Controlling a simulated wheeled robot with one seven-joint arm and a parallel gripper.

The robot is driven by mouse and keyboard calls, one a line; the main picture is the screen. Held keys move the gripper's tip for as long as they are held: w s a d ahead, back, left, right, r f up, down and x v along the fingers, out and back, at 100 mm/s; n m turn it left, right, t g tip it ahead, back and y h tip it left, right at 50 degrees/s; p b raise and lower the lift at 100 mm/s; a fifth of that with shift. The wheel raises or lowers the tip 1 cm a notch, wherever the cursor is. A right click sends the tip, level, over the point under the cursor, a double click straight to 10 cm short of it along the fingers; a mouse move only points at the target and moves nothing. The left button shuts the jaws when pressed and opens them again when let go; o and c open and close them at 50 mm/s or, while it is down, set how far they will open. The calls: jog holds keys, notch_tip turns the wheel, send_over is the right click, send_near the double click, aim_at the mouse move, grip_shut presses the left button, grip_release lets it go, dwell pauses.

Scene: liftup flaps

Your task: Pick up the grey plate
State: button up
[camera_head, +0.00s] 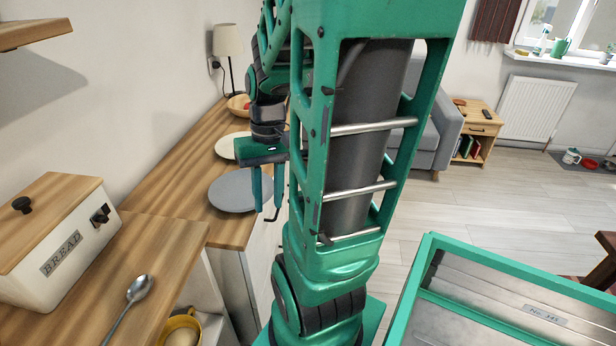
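The grey plate (230,192) lies flat on the wooden counter, close to its right edge, in the head view. My gripper (267,214) hangs pointing down at the right side of the plate. Its two green fingers are apart with a narrow gap between them, and nothing shows between them. The fingers overlap the plate's right rim in the picture; I cannot tell whether they touch it. Part of the plate's right side is hidden behind the gripper.
A cream plate (228,147) lies behind the grey plate, with a wooden bowl (238,106) and a lamp (229,42) farther back. A bread box (54,240) and a spoon (133,300) are on the nearer counter. A yellow mug (180,328) stands below.

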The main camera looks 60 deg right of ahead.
jog(key=w+d+f+m+t+y, duration=0.3)
jog(key=d+f+t+y, duration=0.35)
jog(key=d, duration=0.75)
jog(key=s+d+f+m+t+h, duration=0.1)
jog(key=s+d+t+h, duration=0.1)
jog(key=d+t, duration=0.4)
jog(key=shift+s+d, duration=0.15)
jog(key=shift+d, duration=0.15)
jog(key=shift+f, duration=0.1)
jog(key=x, duration=1)
jog(key=shift+w+a+f, duration=0.2)
jog(key=shift+w, duration=0.15)
grip_shut()
